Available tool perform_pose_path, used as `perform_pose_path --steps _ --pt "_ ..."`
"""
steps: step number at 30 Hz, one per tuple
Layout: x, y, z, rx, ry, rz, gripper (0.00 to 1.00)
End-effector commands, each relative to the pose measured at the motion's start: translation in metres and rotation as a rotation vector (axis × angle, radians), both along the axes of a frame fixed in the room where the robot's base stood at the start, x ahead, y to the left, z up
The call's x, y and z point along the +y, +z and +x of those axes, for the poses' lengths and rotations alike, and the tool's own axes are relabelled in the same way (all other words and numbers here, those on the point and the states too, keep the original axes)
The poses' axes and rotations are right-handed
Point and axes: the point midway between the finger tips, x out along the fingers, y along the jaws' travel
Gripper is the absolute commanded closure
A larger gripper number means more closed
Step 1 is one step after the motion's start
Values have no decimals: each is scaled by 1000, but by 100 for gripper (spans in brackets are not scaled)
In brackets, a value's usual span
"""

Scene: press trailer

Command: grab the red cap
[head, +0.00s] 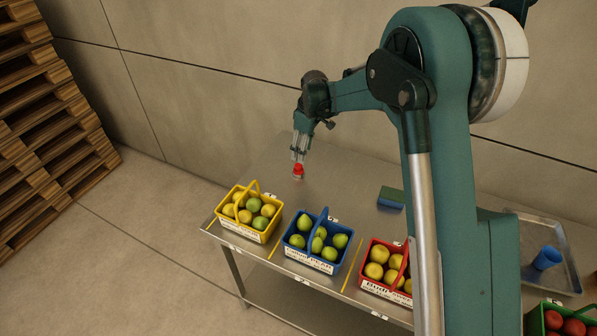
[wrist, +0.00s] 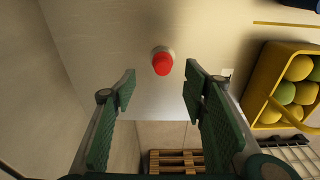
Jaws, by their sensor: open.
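The red cap (wrist: 162,64) shows in the wrist view above the gap between my fingers, with a pale round rim behind it. In the head view the red cap (head: 298,169) is on the steel table (head: 262,165), behind the yellow and blue baskets. My gripper (wrist: 160,85) is open, with a finger to each side of the cap's line and nothing between them. In the head view my gripper (head: 298,155) points down just above the cap. Whether the fingertips reach down beside the cap cannot be told.
A yellow basket (head: 232,222) of fruit stands nearest the cap, and it shows at the right of the wrist view (wrist: 262,85). A blue basket (head: 308,256) and a red basket (head: 384,288) stand to the right. A sponge (head: 391,197) lies behind them. Table around the cap is clear.

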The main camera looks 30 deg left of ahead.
Motion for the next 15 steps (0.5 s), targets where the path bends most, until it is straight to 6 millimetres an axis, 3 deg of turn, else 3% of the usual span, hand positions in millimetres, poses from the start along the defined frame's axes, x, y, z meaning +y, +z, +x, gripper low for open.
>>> perform_pose_path --steps 5,15 --pt "11 -12 -2 5 25 -3 56" --pt "12 -13 -2 6 27 -4 56"
